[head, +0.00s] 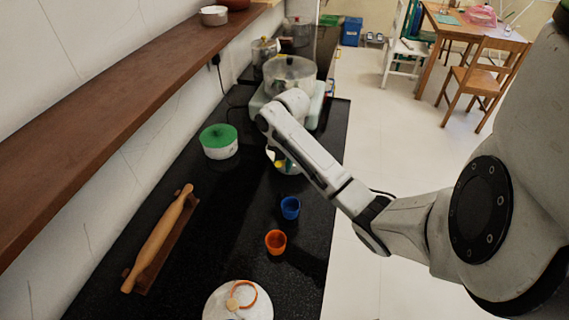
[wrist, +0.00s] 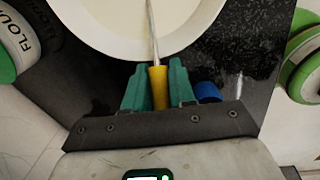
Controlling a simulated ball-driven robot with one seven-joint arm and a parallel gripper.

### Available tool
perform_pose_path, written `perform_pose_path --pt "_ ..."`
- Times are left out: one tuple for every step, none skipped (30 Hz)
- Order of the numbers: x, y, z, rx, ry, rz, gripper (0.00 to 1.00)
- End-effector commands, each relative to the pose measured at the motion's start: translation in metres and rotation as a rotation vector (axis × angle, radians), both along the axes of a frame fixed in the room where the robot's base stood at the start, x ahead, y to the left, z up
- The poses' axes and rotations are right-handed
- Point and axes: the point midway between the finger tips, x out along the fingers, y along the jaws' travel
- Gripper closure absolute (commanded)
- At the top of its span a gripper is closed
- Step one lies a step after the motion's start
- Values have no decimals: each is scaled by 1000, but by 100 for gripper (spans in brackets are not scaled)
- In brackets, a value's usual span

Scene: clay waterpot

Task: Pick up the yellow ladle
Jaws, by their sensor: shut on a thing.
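The yellow ladle (wrist: 158,88) lies between the two teal fingers of my gripper (wrist: 157,92) in the wrist view. The fingers are shut on its yellow handle. Its thin metal shaft runs up the picture over a large white bowl (wrist: 95,42). The ladle's far end is cut off by the frame. In the head view my gripper (head: 284,164) is low over the black counter, mostly behind my arm, and a small yellow bit of the ladle (head: 279,164) shows beside it. I cannot tell whether the ladle touches the bowl.
A blue cup (head: 290,207) and an orange cup (head: 275,241) stand nearer on the counter (head: 225,195). A green-lidded pot (head: 219,141) and a rolling pin (head: 160,237) are to the left. A wooden shelf (head: 120,85) overhangs the left side.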

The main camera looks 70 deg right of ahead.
Motion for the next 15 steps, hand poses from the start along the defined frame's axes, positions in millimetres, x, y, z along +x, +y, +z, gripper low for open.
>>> perform_pose_path --pt "1 0 3 -2 -1 1 100" --pt "1 0 6 -2 -1 1 100" --pt "1 0 10 -2 -2 1 100" --pt "1 0 14 -3 -2 2 100" --pt "1 0 18 -3 -3 3 100" --pt "1 0 23 -3 -2 2 100" --pt "-1 -1 28 -3 -4 1 100" --pt "-6 0 32 -1 -3 -1 100" --pt "-11 0 39 -2 -4 -1 100" --pt "-15 1 44 -2 -4 -2 100" --pt "-20 1 51 -2 -3 -2 100" --pt "-25 0 61 0 0 -3 100" --pt "-28 1 65 0 1 -3 100" --pt "-31 1 69 0 0 -3 100" --pt "-35 1 74 0 0 -3 100"
